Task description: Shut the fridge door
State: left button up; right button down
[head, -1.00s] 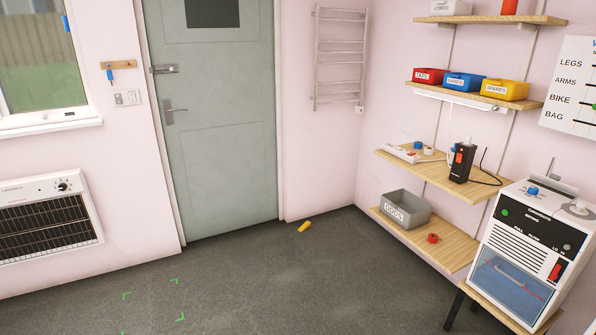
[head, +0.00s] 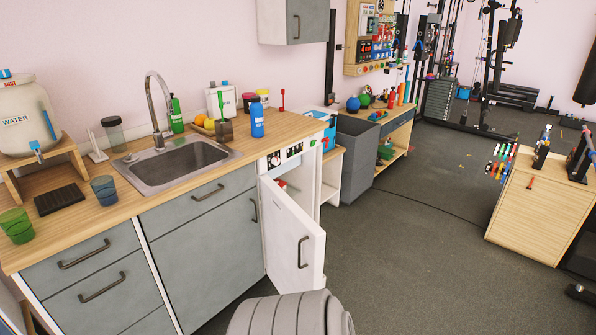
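The small white fridge (head: 293,152) is built in under the wooden counter, at the right end of the grey cabinets. Its white door (head: 296,238) stands open, swung out toward me into the room. A dark vertical handle (head: 303,252) is on the door's outer face, near its free edge. A narrow part of the inside shows above the door, with something red in it; the rest is hidden by the door. Neither of my grippers is in view.
A grey ribbed, rounded thing (head: 285,316) is at the bottom, close below the door. The counter (head: 100,212) holds a sink (head: 180,165), a water tank (head: 22,118) and cups. Open grey floor (head: 400,240) lies right of the door; a wooden cabinet (head: 540,210) stands beyond.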

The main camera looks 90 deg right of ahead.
aim_at(294, 244)
jog(key=z, duration=2.75)
jog(key=i, duration=1.65)
jog(key=z, duration=1.7)
jog(key=k, duration=0.8)
jog(key=u, duration=1.3)
